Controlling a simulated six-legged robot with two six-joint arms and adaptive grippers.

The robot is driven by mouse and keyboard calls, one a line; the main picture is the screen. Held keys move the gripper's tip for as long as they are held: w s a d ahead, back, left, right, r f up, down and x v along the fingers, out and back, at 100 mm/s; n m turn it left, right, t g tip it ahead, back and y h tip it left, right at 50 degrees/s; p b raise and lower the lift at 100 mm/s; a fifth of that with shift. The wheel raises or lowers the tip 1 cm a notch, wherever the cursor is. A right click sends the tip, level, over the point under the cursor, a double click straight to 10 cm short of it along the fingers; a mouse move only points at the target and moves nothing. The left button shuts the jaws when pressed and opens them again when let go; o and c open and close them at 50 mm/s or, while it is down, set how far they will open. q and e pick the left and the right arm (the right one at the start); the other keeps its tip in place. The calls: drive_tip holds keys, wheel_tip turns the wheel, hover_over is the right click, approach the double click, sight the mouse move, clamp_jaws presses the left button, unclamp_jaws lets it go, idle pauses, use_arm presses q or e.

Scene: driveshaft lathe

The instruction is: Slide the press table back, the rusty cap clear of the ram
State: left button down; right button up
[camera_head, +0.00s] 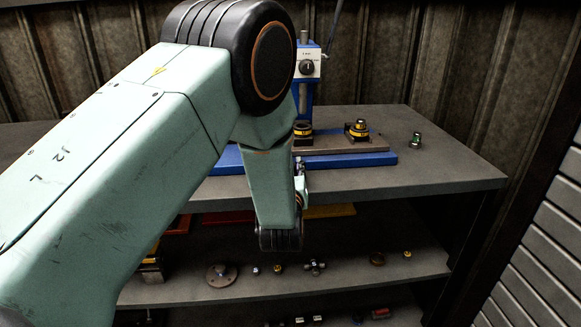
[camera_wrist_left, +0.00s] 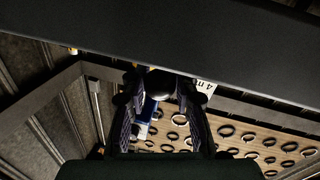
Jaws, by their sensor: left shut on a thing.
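The blue press (camera_head: 307,65) stands at the back of the bench, its ram largely hidden by my left arm. Its dark, brownish sliding table (camera_head: 340,144) lies on a blue base (camera_head: 345,160). A black and yellow part (camera_head: 303,130) sits on the table close by the press column, and another with a brownish top (camera_head: 357,130) sits farther right. I cannot tell for sure which bears the rusty cap. My left gripper (camera_wrist_left: 160,86) is shut on a dark rounded knob (camera_wrist_left: 160,78) at the bench front. In the head view my arm mostly hides this grip. My right gripper is not in view.
A small green part (camera_head: 415,140) stands right of the press on the grey bench top (camera_head: 455,170). The shelf (camera_head: 335,283) below holds several small parts and a round flange (camera_head: 221,274). A slatted shutter (camera_head: 545,240) stands at right. The bench's front right is clear.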

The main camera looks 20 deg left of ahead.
use_arm(q)
drive_tip(key=shift+d+f, duration=0.1)
drive_tip(key=shift+d, duration=0.1)
drive_tip(key=c, duration=1)
unclamp_jaws()
drive_tip(key=shift+d, duration=0.1)
drive_tip(key=shift+v, duration=3.65)
drive_tip(key=shift+s, duration=0.1)
